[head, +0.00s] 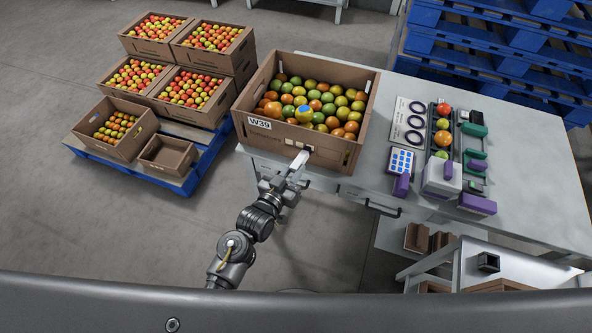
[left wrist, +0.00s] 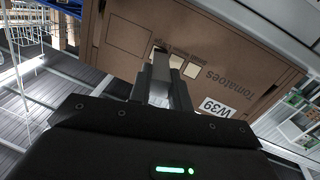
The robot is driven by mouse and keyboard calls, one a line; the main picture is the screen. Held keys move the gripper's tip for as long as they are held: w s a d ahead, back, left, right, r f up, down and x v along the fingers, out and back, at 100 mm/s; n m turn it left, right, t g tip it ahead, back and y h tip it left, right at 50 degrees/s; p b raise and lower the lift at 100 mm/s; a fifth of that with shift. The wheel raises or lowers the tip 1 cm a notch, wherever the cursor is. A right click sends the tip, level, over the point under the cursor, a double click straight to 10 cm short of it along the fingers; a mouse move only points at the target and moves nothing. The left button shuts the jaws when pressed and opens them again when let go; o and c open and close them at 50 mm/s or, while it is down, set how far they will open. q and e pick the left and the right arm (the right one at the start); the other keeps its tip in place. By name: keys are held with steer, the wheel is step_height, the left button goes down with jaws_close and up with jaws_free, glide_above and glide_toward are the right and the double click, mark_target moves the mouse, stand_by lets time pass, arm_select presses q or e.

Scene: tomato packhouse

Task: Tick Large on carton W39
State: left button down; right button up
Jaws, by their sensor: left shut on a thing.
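Carton W39 (head: 340,153) is a brown cardboard box full of red, orange and green tomatoes, standing at the left end of the grey table. Its front wall carries a white W39 label (head: 260,124) and a short row of pale squares (head: 299,146). Contact cannot be told. My right gripper is out of view.
The table (head: 520,205) holds a size card with rings (head: 408,122), a blue-dotted sheet (head: 401,161), and purple and green tools at right. Filled cartons stand on a blue pallet (head: 205,160) at left. Blue pallets (head: 480,60) are stacked behind.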

arm_select(q)
steer(key=shift+d+r, duration=0.2)
steer(key=shift+r, duration=0.05)
steer(key=shift+s, duration=0.1)
steer(key=p+v, duration=0.3)
steer(key=v, duration=0.3)
steer(key=shift+s+d+f, duration=0.2)
steer(key=shift+d+f, duration=0.2)
steer(key=shift+d, duration=0.05)
